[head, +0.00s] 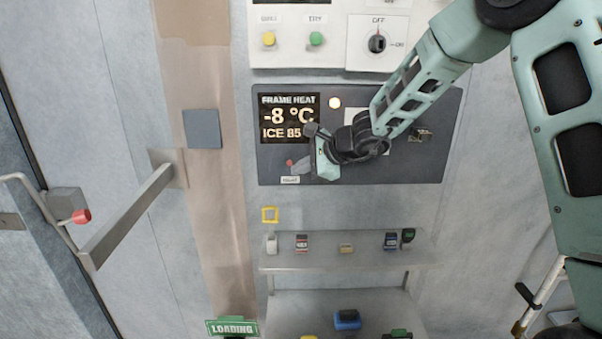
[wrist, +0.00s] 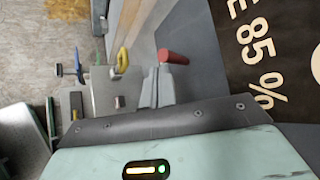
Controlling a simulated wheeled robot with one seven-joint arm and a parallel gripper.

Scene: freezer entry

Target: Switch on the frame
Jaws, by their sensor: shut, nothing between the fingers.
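The dark frame heat panel (head: 350,174) hangs on the wall; its display (head: 288,118) reads "FRAME HEAT -8 °C ICE 85", and part of it shows in the wrist view (wrist: 262,55). A small red-tipped lever (head: 289,162) sits under the display, above a small white label (head: 290,180). In the wrist view the red tip (wrist: 173,57) is just beyond my fingertips. My gripper (head: 301,167) is shut and empty, just right of the lever; its fingers show in the wrist view (wrist: 157,88). I cannot tell whether they touch it. My arm hides part of the panel.
A white panel with a yellow button (head: 268,38), a green button (head: 316,38) and a rotary knob (head: 377,43) is above. A shelf (head: 330,262) with small items is below. A door handle (head: 125,215) juts out at left. Another switch (head: 420,135) is at the panel's right.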

